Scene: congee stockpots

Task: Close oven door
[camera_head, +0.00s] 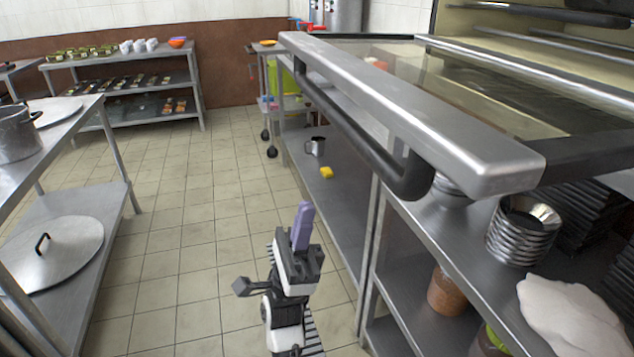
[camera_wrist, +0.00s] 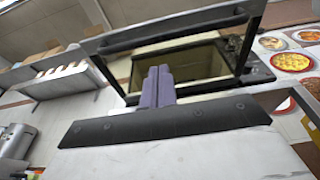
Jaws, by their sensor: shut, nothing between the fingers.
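The oven door (camera_head: 440,115) hangs open at the upper right of the head view, lying about level with its glass panel facing up. Its dark bar handle (camera_head: 365,145) runs along the near left edge. The oven's pale interior (camera_head: 540,35) shows behind it. My gripper (camera_head: 303,215) is below and left of the handle, fingers pointing up, apart from the door in the picture. Its purple fingers (camera_wrist: 157,88) are shut together and empty. In the wrist view, a dark-framed glass panel, likely the oven door (camera_wrist: 215,88), is beyond the fingers.
A steel counter with a lower shelf (camera_head: 418,290) stands under the door, holding stacked metal bowls (camera_head: 520,230) and a white cloth-like lump (camera_head: 570,315). Another steel table (camera_head: 75,130) with a pot lid (camera_head: 55,250) is at left. The tiled floor (camera_head: 200,200) between is clear.

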